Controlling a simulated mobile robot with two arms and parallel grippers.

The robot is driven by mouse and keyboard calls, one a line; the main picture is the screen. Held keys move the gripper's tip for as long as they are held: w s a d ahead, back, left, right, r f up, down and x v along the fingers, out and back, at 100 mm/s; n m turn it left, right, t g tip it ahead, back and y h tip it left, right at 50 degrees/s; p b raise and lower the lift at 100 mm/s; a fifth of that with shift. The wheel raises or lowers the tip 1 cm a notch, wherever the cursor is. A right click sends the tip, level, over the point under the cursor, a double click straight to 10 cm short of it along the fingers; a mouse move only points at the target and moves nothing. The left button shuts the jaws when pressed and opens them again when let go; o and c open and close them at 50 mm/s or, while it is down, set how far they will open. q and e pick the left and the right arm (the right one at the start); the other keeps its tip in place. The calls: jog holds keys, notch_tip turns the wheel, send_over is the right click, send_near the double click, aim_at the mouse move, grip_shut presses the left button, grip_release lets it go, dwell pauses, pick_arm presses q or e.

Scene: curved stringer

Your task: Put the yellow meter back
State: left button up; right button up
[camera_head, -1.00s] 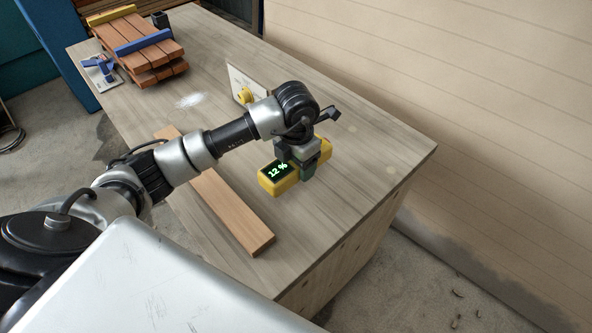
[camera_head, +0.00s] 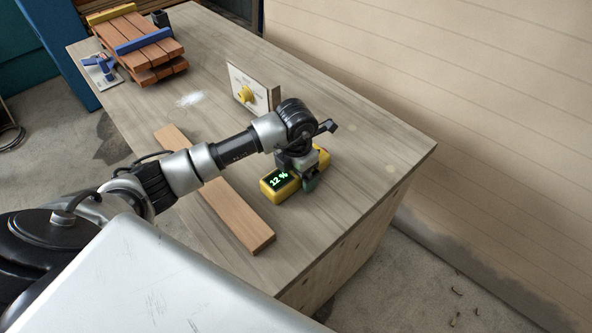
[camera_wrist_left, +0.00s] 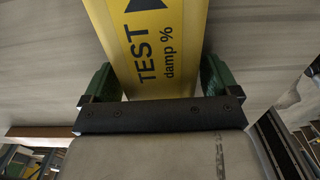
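The yellow meter (camera_head: 280,184) is a long block over the right part of the workbench, its dark screen reading 12 % in green. My left gripper (camera_head: 308,180) is over its middle, with a finger on each side. In the left wrist view, the meter's yellow face (camera_wrist_left: 160,50) reads "TEST damp %" and lies between my green fingertips, which appear to touch its sides. The meter is at or just above the bench top; I cannot tell whether it touches. My right gripper is not in view.
The workbench (camera_head: 375,150) has a loose wooden board (camera_head: 235,210) left of the meter. Stacked brown boards with clamps (camera_head: 145,50) lie at the far left. The bench's right end is clear.

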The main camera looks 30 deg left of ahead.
pick_arm(q)
jog(key=shift+r, duration=0.6)
notch_tip(320, 180, up, 11)
jog(key=shift+b, duration=0.45)
